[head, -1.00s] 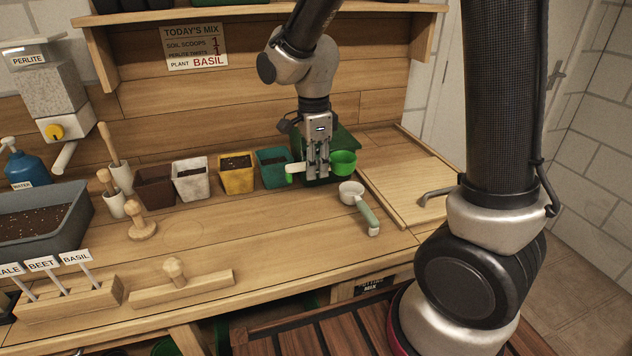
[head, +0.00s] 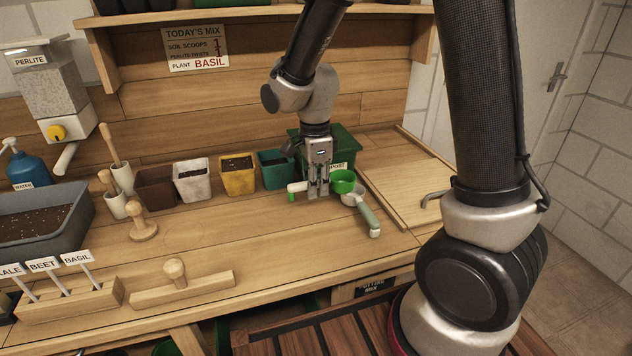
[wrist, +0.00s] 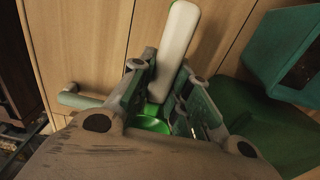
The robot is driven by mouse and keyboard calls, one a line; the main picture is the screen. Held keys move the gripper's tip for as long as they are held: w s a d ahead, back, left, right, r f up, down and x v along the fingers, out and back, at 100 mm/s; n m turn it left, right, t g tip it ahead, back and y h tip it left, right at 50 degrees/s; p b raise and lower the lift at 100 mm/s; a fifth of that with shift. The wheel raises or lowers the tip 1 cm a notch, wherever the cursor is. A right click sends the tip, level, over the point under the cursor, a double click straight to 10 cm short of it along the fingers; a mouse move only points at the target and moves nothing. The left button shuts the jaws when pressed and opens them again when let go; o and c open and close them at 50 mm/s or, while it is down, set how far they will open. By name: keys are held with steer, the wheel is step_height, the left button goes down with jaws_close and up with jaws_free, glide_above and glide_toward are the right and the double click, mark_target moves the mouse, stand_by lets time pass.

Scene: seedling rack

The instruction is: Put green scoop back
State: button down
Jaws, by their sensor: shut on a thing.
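The green scoop (head: 342,181) has a bright green bowl and a pale handle. My gripper (head: 318,193) is shut on it, just above the bench, with the bowl to the right and the handle end to the left. In the wrist view the scoop's pale handle (wrist: 178,45) sticks out past the fingers (wrist: 160,95), and part of its green bowl shows between them. I cannot tell whether the scoop touches the bench.
A second scoop with a grey-green handle (head: 369,216) lies close at the right, its cup partly behind the green bowl. A green bin (head: 341,142) stands behind my gripper. Teal (head: 272,180), yellow (head: 237,181) and other pots line up to the left. The bench in front (head: 270,235) is clear.

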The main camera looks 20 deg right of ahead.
steer(key=c, duration=1.3)
jaws_free()
steer(key=shift+c, duration=0.2)
steer(key=shift+r, duration=0.15)
step_height(320, 180, up, 12)
steer(key=s+d+r+n+t, duration=0.2)
steer(key=s+d+r+n, duration=0.1)
steer(key=s+d+n, duration=0.5)
steer(key=s+d+r+n+t, duration=0.2)
steer(key=s+d+r+n, duration=0.2)
steer(key=s+d+n, duration=0.4)
steer(key=s+n, duration=0.2)
steer(key=shift+s, duration=0.35)
